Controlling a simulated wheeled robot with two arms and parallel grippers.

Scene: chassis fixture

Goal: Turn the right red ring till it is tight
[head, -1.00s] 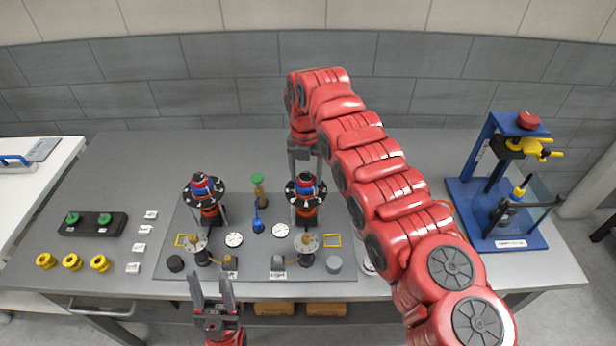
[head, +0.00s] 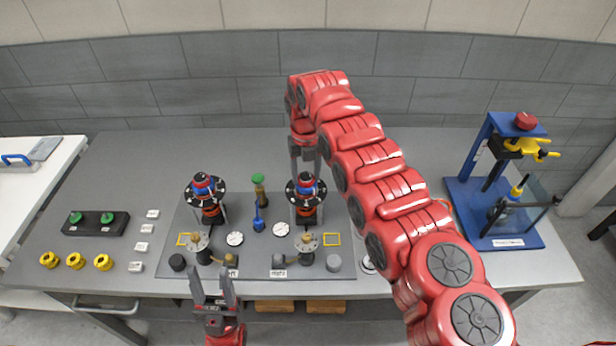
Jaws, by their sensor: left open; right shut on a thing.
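The right stand (head: 306,213) carries a black disc with a red-and-blue top; the right red ring (head: 306,180) is small there and partly hidden. My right gripper (head: 305,173) points down onto this top from above and behind, its fingers closed about it. The exact contact is too small to see. The left stand (head: 209,215) has the same black disc and red-and-blue top and stands free. My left gripper (head: 214,284) is open and empty at the front edge of the table, pointing away from me.
My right arm covers the table right of the right stand. A blue press frame (head: 490,200) stands at far right. Yellow rings (head: 75,261), white labels and a black block with green knobs (head: 95,223) lie at left.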

